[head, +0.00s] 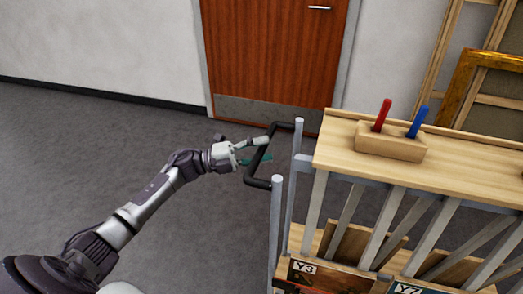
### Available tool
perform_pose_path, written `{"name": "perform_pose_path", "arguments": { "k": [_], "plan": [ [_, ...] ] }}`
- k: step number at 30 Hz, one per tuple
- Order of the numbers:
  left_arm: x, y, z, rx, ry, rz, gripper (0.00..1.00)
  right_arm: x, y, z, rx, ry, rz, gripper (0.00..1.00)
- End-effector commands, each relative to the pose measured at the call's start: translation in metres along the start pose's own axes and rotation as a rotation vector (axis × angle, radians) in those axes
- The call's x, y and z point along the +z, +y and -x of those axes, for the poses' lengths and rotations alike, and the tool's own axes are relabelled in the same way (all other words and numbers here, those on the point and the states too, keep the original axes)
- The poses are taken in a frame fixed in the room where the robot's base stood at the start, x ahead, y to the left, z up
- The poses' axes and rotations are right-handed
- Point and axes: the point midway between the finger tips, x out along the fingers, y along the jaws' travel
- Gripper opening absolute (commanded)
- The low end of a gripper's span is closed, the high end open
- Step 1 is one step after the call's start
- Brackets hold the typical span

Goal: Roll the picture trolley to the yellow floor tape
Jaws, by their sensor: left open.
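The picture trolley (340,150) stands at the right, with a light wooden top, grey uprights and slots below. Its black push handle (250,173) juts out on the left side, held by grey posts. My left gripper (262,150) is open at the handle, with its fingers about the handle's side bar. I cannot tell whether the fingers touch the bar. Pictures with labels Y3 (304,267) and Y7 (407,288) show in the lower slots. My right gripper is not in view. No yellow floor tape shows in this view.
A wooden block (390,147) with a red and a blue peg sits on the trolley top. A brown door (270,60) is shut behind. Gilt and wooden frames (470,85) lean at the right wall. The grey floor (110,140) at the left is clear.

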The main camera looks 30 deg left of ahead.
Motion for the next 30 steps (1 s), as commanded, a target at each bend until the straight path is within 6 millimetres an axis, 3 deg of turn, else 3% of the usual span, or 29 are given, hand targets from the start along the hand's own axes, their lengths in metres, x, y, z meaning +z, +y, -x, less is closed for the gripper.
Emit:
{"name": "perform_pose_path", "arguments": {
  "k": [7,15,21,30],
  "plan": [
    [0.000,0.001,0.018,0.003,-0.002,0.001,0.47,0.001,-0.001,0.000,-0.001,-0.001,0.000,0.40],
    [0.000,0.001,0.075,0.003,-0.003,0.002,0.47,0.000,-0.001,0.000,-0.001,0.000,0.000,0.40],
    [0.001,0.001,0.108,0.003,-0.003,0.002,0.47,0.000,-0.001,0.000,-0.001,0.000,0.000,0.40],
    [0.000,0.000,0.121,0.000,0.000,0.000,0.47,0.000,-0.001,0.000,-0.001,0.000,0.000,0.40]
  ]
}}
